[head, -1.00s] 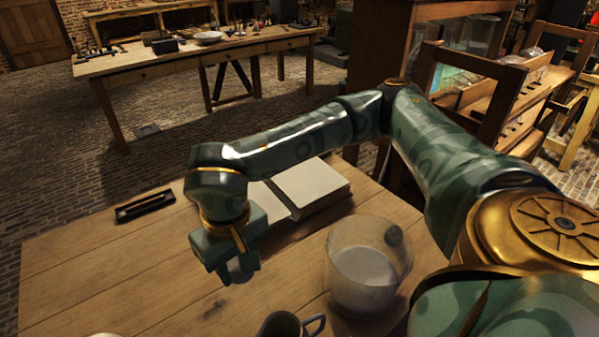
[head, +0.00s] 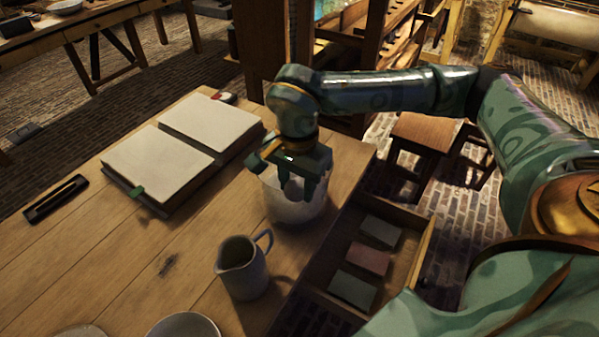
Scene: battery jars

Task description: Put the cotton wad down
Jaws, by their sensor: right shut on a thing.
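My right gripper (head: 291,190) points down at the mouth of the glass jar (head: 297,215) near the table's right edge. It is shut on a small pale grey thing, seemingly the cotton wad (head: 293,188), mostly hidden between the fingers. The fingertips look to be over or just inside the jar's rim; I cannot tell exactly how deep. The jar is upright, and its lower part looks whitish and cloudy. My left gripper is not in view.
A grey jug (head: 242,268) stands in front of the jar, with a white bowl (head: 184,325) at the near edge. An open drawer (head: 330,285) juts out right. The middle-left tabletop is clear.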

